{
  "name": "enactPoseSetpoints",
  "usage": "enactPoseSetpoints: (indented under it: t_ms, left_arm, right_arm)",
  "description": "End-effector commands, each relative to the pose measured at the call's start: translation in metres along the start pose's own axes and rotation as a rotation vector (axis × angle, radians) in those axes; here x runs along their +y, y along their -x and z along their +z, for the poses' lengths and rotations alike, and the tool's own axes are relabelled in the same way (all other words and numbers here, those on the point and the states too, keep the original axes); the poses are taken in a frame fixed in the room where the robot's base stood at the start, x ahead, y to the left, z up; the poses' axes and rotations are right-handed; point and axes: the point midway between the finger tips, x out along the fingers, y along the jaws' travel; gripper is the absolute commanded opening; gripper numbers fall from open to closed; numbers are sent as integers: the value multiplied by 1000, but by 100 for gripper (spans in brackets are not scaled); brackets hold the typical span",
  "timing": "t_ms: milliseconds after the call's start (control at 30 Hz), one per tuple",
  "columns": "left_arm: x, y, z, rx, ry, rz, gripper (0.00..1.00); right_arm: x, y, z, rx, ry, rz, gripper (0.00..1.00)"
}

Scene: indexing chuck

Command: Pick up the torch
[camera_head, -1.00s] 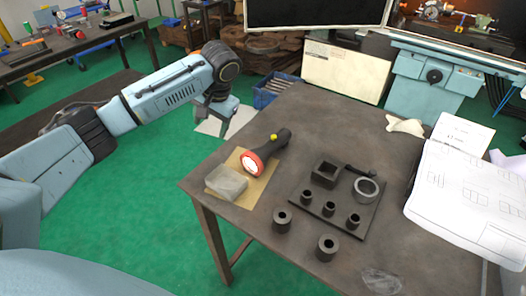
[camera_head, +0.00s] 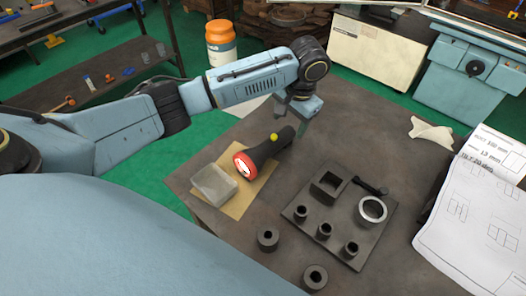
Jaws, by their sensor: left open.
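The torch (camera_head: 262,152) is black with a red-rimmed lens end and a yellow button. It lies on a tan sheet (camera_head: 240,203) near the left edge of the dark table, its lens end toward the lower left. My left gripper (camera_head: 300,128) hangs over the table just beyond the torch's handle end, fingers pointing down. It is open and holds nothing; I cannot tell whether a finger touches the torch. My right gripper is not in view.
A translucent block (camera_head: 213,184) sits beside the torch's lens on the sheet. A dark plate (camera_head: 341,243) carries a square block, a ring (camera_head: 372,210) and several cylinders. Two loose cylinders (camera_head: 268,238) stand in front. Papers (camera_head: 480,215) lie at the right.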

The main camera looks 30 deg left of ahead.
Motion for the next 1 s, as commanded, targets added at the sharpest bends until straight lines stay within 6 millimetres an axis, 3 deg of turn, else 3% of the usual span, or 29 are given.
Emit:
enactPoseSetpoints:
  t_ms: [367,567,833,1000]
  left_arm:
    - [0,-39,1,-2,1,-2,64]
    - [0,-65,1,0,1,-2,64]
    - [0,-68,1,1,0,-2,64]
    - [0,-67,1,2,0,-1,43]
  right_arm:
    - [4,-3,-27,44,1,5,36]
    - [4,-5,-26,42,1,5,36]
    - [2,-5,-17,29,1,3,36]
    - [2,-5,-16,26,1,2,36]
